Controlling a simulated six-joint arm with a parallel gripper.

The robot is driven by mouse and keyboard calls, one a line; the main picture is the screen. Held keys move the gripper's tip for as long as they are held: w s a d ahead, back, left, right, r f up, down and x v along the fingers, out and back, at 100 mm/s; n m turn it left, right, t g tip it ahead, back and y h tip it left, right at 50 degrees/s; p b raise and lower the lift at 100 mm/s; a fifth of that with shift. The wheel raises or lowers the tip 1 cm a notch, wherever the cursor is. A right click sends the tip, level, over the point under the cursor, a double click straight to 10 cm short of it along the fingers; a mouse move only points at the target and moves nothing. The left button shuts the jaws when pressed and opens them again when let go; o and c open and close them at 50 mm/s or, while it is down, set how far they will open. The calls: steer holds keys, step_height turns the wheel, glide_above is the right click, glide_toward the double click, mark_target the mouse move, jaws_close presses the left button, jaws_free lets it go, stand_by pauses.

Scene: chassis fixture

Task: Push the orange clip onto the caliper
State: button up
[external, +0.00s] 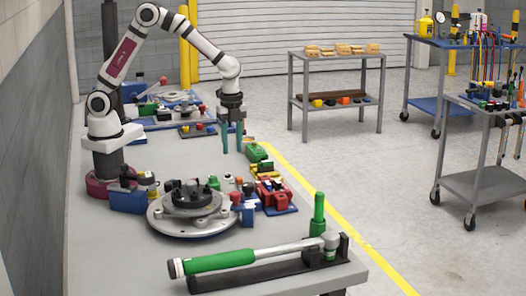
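My gripper (232,151) hangs fingers-down over the far part of the grey bench. Its two teal fingers are apart, with nothing visible between them. A red block-like part on a blue base (272,193), at the bench's right edge, may be the caliper, but I cannot be sure at this size. I cannot make out the orange clip with certainty. The gripper is beyond the red part, to its upper left in the picture, and apart from it.
A round metal disc fixture (168,221) sits mid-bench. A green-handled tool (218,262) lies along the front, near an upright green cylinder (319,213). A green block (257,152) is right of the gripper. Coloured parts (165,104) crowd the far end. Bare bench (180,157) lies between.

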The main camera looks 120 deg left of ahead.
mark_target(239, 177)
steer(key=a+f, duration=0.1)
steer(key=w+a+f, duration=0.1)
steer(key=shift+f, duration=0.4)
step_height(239, 177, down, 8)
steer(key=shift+r, duration=0.25)
jaws_close()
steer(key=shift+r, duration=0.2)
steer(key=shift+r, duration=2.4)
